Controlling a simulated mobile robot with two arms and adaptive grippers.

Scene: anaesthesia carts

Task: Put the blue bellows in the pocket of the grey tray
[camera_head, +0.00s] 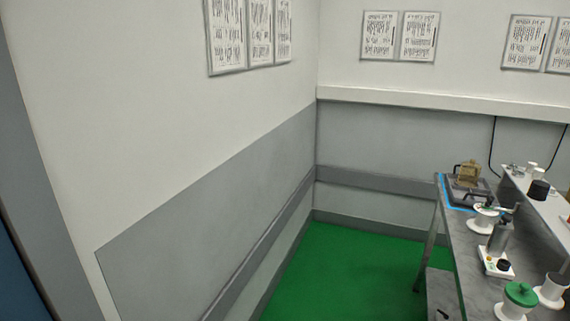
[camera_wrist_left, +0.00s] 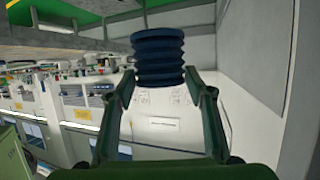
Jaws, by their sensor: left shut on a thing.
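The blue bellows (camera_wrist_left: 158,48), a dark ribbed cylinder, is between the fingertips of my left gripper (camera_wrist_left: 159,78) in the left wrist view. The gripper is shut on it, with one finger on each side. Neither gripper shows in the head view. A dark grey tray (camera_head: 457,197) lies at the far end of the bench at the right of the head view, by a blue outline. An amber object stands at its back. The tray's pocket is too small to make out.
The grey bench (camera_head: 462,248) carries white spools, a grey-and-white device (camera_head: 497,262) and a green-topped pot (camera_head: 519,296). A white shelf (camera_head: 545,205) runs along its right. Open green floor (camera_head: 345,265) lies left of the bench, before the grey-and-white walls.

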